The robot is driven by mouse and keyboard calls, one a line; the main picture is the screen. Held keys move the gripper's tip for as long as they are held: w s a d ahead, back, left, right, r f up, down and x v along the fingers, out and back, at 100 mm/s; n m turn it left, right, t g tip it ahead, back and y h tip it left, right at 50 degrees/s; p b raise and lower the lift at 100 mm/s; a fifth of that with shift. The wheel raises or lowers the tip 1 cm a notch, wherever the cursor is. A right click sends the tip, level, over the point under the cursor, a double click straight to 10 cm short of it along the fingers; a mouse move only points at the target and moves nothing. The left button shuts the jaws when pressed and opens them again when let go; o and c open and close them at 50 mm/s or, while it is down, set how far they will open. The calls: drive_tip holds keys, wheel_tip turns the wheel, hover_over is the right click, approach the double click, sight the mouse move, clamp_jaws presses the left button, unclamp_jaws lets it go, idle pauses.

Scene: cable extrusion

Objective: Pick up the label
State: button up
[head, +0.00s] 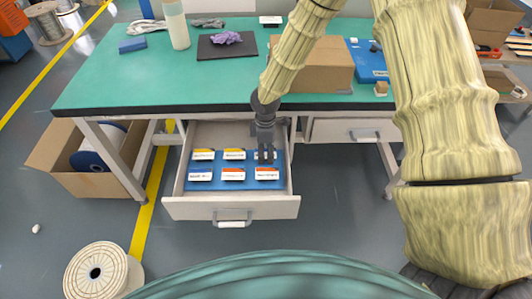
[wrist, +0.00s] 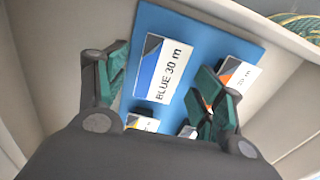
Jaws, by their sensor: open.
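Several white labels with coloured edges lie in two rows on a blue mat (head: 217,164) in the open drawer. In the head view, a blue-edged label (head: 200,174) is front left, with orange-edged labels (head: 233,174) beside it and yellow-edged labels (head: 235,154) behind. My gripper (head: 265,157) hangs over the right part of the mat and partly hides the back-right label. In the wrist view, the "BLUE 30 m" label (wrist: 163,70) shows between the open, empty fingers (wrist: 162,72). The right finger partly covers an orange-edged label (wrist: 239,75). I cannot tell the fingertips' height.
The drawer's walls and front (head: 232,207) surround the mat. The green table top (head: 130,75) is above and behind, with a cardboard box (head: 318,66) on it. A closed drawer (head: 345,131) is to the right. An open box with a spool (head: 75,175) stands left.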

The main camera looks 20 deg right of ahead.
drive_tip(key=c, duration=0.8)
drive_tip(key=shift+o, duration=0.2)
drive_tip(key=shift+r, duration=0.15)
